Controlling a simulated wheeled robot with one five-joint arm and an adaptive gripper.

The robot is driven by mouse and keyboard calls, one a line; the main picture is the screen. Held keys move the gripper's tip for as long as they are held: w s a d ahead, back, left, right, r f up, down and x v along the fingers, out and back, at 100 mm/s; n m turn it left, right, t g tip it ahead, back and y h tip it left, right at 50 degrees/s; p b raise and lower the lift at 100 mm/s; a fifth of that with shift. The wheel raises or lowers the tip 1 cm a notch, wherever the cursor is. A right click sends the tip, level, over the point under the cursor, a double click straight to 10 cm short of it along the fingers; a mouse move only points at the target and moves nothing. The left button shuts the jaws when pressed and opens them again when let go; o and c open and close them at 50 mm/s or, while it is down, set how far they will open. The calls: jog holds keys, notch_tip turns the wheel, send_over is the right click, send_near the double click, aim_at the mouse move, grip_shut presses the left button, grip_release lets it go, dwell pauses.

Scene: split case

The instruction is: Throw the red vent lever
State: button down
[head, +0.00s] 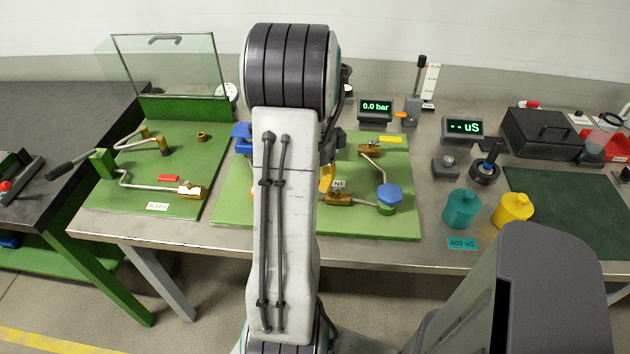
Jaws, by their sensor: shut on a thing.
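No red vent lever shows in the head view; my arm covers the middle of the centre green board (232,205). A white label (338,184) beside my arm shows only the letters "NT"; the rest is hidden. My gripper (331,150) is mostly hidden behind my arm, with a dark part showing at the arm's right edge above this label. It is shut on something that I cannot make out. A yellow piece (327,178) shows just below it. A brass fitting (338,199) lies below the label, with a pipe to a blue-capped part (389,194).
The left green board (110,195) carries pipes, a red piece (168,178) and a clear hinged cover (165,68). To the right are a 0.0 bar display (375,108), a uS display (462,128), a teal pot (462,209), a yellow pot (513,210) and a dark case (542,133).

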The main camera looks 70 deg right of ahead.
jog(key=shift+a+f, duration=0.15)
jog(key=shift+f, duration=0.05)
jog(key=c, duration=1.4)
grip_release()
jog(key=o, duration=0.5)
jog(key=shift+r, duration=0.15)
jog(key=shift+d+r, duration=0.1)
jog(key=shift+d, duration=0.1)
notch_tip(320, 180, up, 12)
jog(key=shift+f, duration=0.1)
